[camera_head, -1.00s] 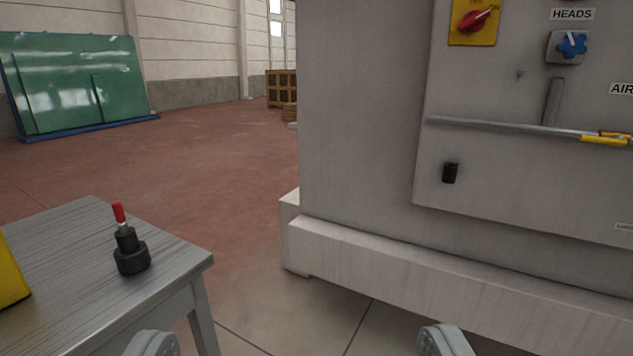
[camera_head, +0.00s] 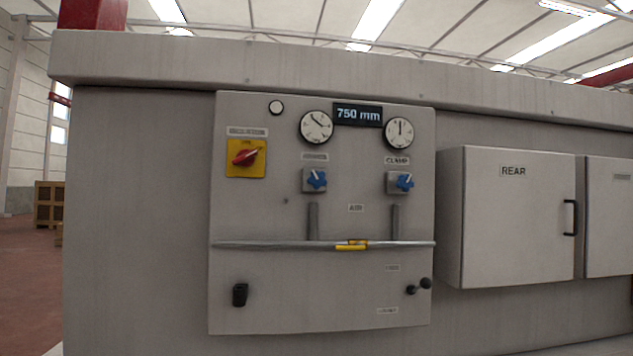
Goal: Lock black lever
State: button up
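A small black lever (camera_head: 419,286) sits at the lower right of the grey control panel (camera_head: 320,300). Its knobbed arm points right and slightly up from its pivot. One small label (camera_head: 392,268) is above it and another label (camera_head: 387,311) is below it; both are too blurred to read surely. A second black fitting (camera_head: 240,294), short and upright, is at the panel's lower left. My gripper is out of the picture.
A horizontal metal bar (camera_head: 290,245) with a yellow piece crosses the panel above the lever. Blue knobs (camera_head: 316,179), gauges and a red switch (camera_head: 246,157) are higher up. A cabinet marked REAR (camera_head: 512,220) juts out at the right.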

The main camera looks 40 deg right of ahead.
aim_at(425, 283)
jog(key=l+z, duration=0.1)
jog(key=z, duration=0.3)
jog(key=l+z, duration=0.1)
jog(key=z, duration=0.65)
jog(key=i+l+z, duration=0.1)
jog(key=z, duration=0.3)
